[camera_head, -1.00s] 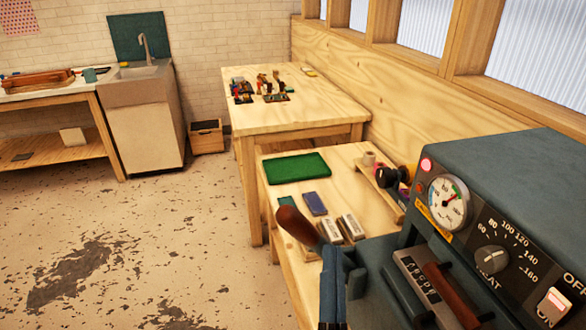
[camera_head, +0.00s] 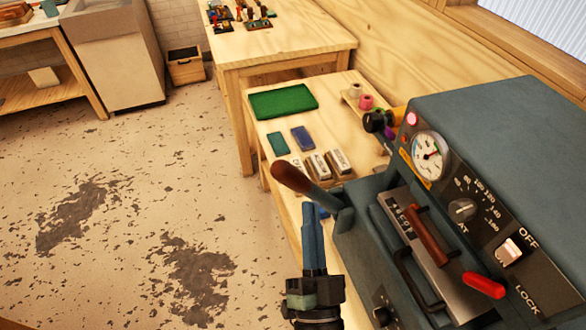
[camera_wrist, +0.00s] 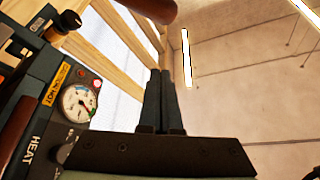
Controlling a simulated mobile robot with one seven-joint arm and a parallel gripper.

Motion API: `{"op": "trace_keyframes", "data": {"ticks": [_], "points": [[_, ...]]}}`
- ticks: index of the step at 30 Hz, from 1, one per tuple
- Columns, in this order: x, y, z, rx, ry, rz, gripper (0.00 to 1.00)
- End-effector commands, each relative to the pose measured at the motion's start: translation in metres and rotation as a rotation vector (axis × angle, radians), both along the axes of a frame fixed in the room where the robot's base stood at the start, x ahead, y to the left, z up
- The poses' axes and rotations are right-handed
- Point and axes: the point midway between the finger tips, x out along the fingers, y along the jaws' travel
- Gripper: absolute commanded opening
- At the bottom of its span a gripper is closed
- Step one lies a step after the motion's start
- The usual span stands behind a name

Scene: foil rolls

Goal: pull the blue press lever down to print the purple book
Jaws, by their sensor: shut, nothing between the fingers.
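The blue-grey press (camera_head: 450,125) stands at the right in the head view, with its gauge and heat dial facing me. Its lever (camera_head: 300,185) has a brown wooden grip on a blue-grey arm and points up and to the left. My gripper (camera_head: 312,207) points up just below the lever grip, fingers together and empty; I cannot tell whether it touches the lever. In the wrist view my fingertips (camera_wrist: 160,72) are shut, with the brown grip (camera_wrist: 152,8) beyond them at the top. A flat blue-purple book (camera_head: 302,138) lies on the side table beside a teal one (camera_head: 277,144).
A green mat (camera_head: 283,102), several pale blocks (camera_head: 318,165) and small rolls (camera_head: 366,102) lie on the wooden table behind the press. A red handle (camera_head: 484,286) and a type holder (camera_head: 405,222) are on the press front. The floor at left is clear.

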Motion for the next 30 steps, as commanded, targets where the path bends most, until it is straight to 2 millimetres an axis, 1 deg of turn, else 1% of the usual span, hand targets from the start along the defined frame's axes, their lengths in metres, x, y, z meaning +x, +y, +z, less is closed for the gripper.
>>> {"op": "trace_keyframes", "data": {"ticks": [5, 12, 17, 18, 21, 25, 30], "points": [[0.021, 0.001, 0.013, -0.001, -0.002, -0.001, 0.00], [0.065, 0.003, 0.033, 0.000, -0.002, 0.000, 0.00], [0.093, 0.004, 0.045, 0.000, -0.003, -0.001, 0.00], [0.090, 0.009, 0.031, 0.001, 0.005, 0.002, 0.00], [0.089, 0.015, 0.019, 0.001, 0.003, -0.001, 0.00], [0.089, 0.023, 0.009, 0.000, 0.003, 0.001, 0.00], [0.088, 0.026, 0.005, -0.001, 0.000, 0.000, 0.00]]}}
